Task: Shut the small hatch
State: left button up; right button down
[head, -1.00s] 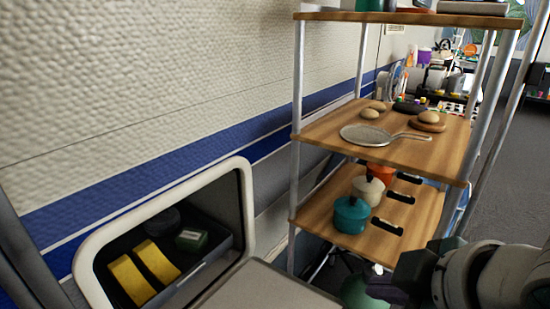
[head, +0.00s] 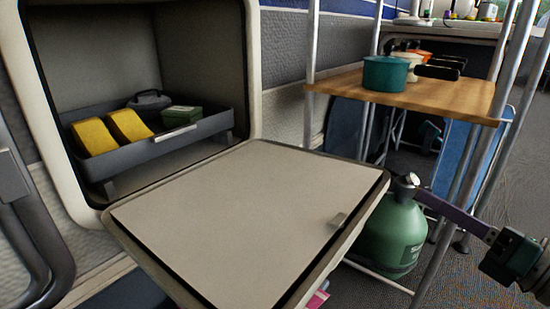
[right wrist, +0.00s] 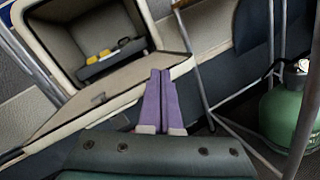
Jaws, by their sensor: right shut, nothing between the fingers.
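The small hatch in the trailer wall is open. Its flat beige door (head: 245,215) hangs folded down and outward in the head view, with a small latch near its outer edge. The door (right wrist: 105,95) also shows in the right wrist view. My right gripper (head: 418,192) has purple fingers, shut and empty, to the right of the door's outer edge. In the right wrist view the fingertips (right wrist: 160,73) overlap the door's edge; I cannot tell whether they touch it. My left gripper is not in view.
Inside the hatch compartment, a dark tray (head: 170,140) holds yellow items and a green box. A green gas bottle (head: 392,240) stands right of the door, behind my right gripper. A wooden shelf rack (head: 440,98) with pots (head: 385,74) stands behind it.

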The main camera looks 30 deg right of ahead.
jog(key=s+a+f+n+y+b, duration=0.1)
jog(key=s+f+n+y+b, duration=0.25)
jog(key=f+b, duration=0.2)
jog(key=s+a+f+n+y+b, duration=0.2)
jog(key=f+n+b, duration=0.25)
jog(key=f, duration=0.25)
pick_arm(q)
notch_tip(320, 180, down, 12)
jog(key=p, duration=0.1)
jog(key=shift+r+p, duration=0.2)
jog(key=shift+p, duration=0.2)
pick_arm(e)
jog(key=w+a+r+n, duration=0.1)
jog(key=w+a+r, duration=0.3)
jog(key=w, duration=0.4)
jog(key=shift+w+r+y, duration=0.35)
jog(key=shift+w+r, duration=0.05)
jog(key=shift+r, duration=0.45)
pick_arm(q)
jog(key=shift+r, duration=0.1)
pick_arm(e)
jog(key=shift+r, duration=0.1)
